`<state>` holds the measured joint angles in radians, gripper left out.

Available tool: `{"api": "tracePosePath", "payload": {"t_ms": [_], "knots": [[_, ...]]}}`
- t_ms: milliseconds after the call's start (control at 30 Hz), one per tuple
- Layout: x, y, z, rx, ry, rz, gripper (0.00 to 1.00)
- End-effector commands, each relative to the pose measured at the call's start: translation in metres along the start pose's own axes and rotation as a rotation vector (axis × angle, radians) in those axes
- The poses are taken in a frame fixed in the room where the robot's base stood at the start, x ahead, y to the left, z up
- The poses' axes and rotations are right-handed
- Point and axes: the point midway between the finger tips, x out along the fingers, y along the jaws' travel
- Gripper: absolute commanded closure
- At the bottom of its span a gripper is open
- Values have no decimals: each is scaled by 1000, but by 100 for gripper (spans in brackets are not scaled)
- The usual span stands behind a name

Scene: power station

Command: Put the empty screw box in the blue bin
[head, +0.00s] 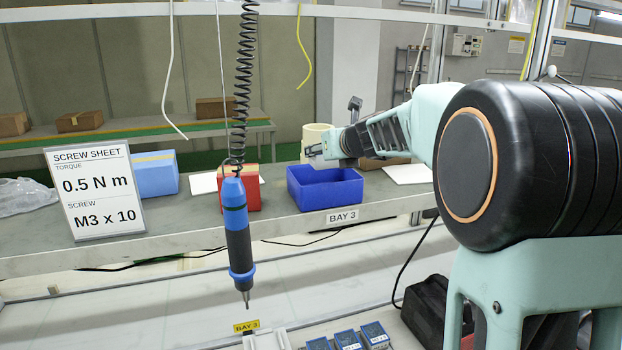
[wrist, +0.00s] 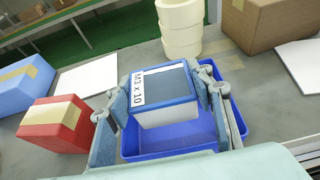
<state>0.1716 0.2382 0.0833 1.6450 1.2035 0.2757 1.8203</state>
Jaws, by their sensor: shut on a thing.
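My gripper (wrist: 160,92) is shut on a small screw box (wrist: 165,88) with a blue rim, pale sides and a white label reading M3 x 10. One finger is on each side of it. In the wrist view the box overlaps the blue bin (wrist: 212,145), which lies behind and below it. In the head view the blue bin (head: 325,192) stands open on the shelf above the BAY 3 label. My gripper (head: 318,150) is above the bin's back edge. The held box is hard to make out there, and I cannot tell what is inside it.
A red box (head: 240,188) stands left of the bin, and a light-blue box (head: 155,173) farther left. A hanging screwdriver (head: 238,228) is in front. A cream roll (wrist: 180,28) and a cardboard box (wrist: 265,24) stand behind. Several small blue boxes (head: 347,339) sit lower down.

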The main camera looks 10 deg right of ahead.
Motion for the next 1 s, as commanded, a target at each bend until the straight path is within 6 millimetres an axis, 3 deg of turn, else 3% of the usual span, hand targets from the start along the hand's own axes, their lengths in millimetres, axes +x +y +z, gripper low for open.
{"api": "tracePosePath", "payload": {"t_ms": [100, 300, 533, 800, 1000], "knots": [[30, -3, -18, 2, 3, 2, 75], [58, -6, -30, 1, 0, 0, 75], [71, -7, -37, 0, 1, 1, 75], [85, -8, -66, 0, 0, 0, 75], [85, -7, -64, 0, 0, 1, 75]]}}
